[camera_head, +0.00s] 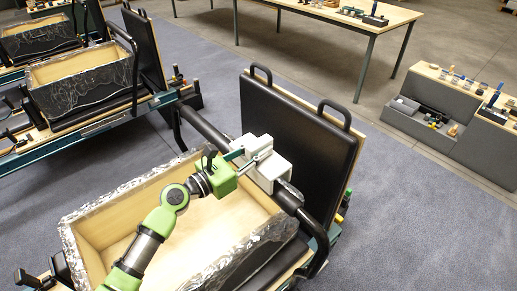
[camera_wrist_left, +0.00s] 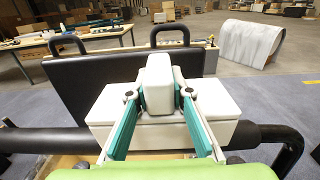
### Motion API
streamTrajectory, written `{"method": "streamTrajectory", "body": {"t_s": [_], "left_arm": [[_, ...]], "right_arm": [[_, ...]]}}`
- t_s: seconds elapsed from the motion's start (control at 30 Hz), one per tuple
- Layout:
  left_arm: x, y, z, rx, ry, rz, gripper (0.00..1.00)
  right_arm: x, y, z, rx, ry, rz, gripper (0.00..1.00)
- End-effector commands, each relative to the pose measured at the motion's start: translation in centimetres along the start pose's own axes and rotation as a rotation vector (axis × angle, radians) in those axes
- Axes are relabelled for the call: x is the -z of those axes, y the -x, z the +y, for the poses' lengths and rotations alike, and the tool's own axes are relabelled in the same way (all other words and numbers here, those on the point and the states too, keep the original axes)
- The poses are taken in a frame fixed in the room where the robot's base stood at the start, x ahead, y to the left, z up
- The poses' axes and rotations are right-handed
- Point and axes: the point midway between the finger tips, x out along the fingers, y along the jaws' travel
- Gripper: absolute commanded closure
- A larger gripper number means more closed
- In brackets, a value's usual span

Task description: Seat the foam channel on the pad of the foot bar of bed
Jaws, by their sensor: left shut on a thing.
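The foam channel (camera_head: 282,166) is a pale grey-white block with a raised grip on top. It is at the foot bar (camera_head: 207,128) of the near bed, and the black padded bar shows on both sides of it. In the left wrist view the channel (camera_wrist_left: 221,133) lies across the line of the bar (camera_wrist_left: 45,140), roughly level with it. My left gripper (camera_head: 252,158) is shut on the channel's raised grip, and its green fingers (camera_wrist_left: 158,112) lie on either side of it. The channel's underside is hidden, so I cannot tell whether it touches the pad. My right gripper is not in view.
A black upright board (camera_head: 305,135) with two handles stands just behind the bar. A foil-wrapped wooden box (camera_head: 85,245) lies below my left arm. Another bed (camera_head: 85,80) is at the upper left, a table (camera_head: 395,18) at the back. Blue carpet (camera_head: 430,225) is clear at right.

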Motion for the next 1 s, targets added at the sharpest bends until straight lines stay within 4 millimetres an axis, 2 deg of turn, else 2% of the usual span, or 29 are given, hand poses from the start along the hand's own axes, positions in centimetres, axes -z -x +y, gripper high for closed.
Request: {"method": "streamTrajectory", "body": {"t_s": [1.0], "left_arm": [[-0.18, -0.01, -0.03, 0.0, 0.001, -0.002, 1.0]], "right_arm": [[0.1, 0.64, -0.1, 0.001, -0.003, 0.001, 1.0]]}}
